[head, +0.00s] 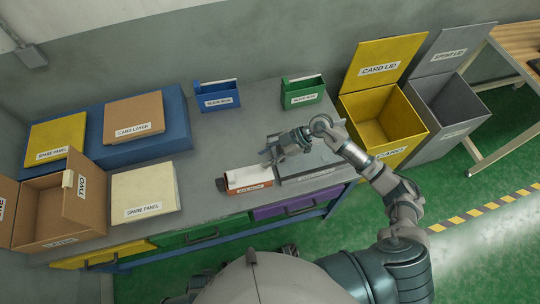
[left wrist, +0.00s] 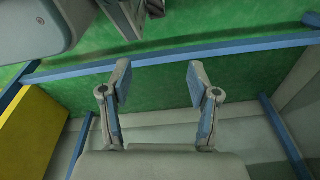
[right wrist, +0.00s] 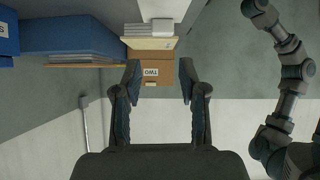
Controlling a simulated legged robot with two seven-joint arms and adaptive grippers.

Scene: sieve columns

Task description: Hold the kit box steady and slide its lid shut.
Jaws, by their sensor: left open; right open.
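A small orange-red box with a white top (head: 249,177) lies near the front edge of the table. A label on its front is too small to read; I take it for the kit box. A dark knob-like end (head: 221,184) is at its left. Whether the white top is the lid, and how far it is shut, I cannot tell. My right gripper (head: 270,153) is open and empty above and behind this box. It also shows in the right wrist view (right wrist: 158,82). My left gripper (left wrist: 160,84) is open and empty, over green floor and a blue frame bar.
A flat grey labelled block (head: 311,172) is right of the kit box. Blue (head: 217,97) and green (head: 302,92) bins stand behind. Spare panel (head: 146,188) and open cardboard box (head: 62,212) are left; yellow (head: 382,120) and grey (head: 450,105) lidded bins are right.

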